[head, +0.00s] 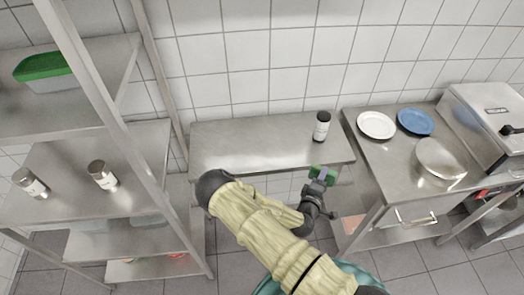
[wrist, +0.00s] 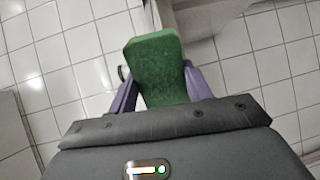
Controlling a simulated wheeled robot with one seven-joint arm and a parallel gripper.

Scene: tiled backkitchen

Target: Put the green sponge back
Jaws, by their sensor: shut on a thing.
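The green sponge (wrist: 157,72) is held between the two purple fingers of my gripper (wrist: 160,88) in the wrist view. The fingers touch it on its left and right sides, and its far end sticks out past them. In the head view the sponge (head: 323,173) shows at the end of my arm. My gripper (head: 322,181) is there at the front edge of the middle steel table (head: 250,145), near its right end. The head view does not clearly show how high the sponge is over the edge.
A dark-capped jar (head: 321,127) stands on the middle table near the sponge. The right counter holds a white plate (head: 376,125), a blue plate (head: 415,121) and a round metal pan (head: 440,158). A shelf rack with a post (head: 105,110) stands left. The middle table's left part is clear.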

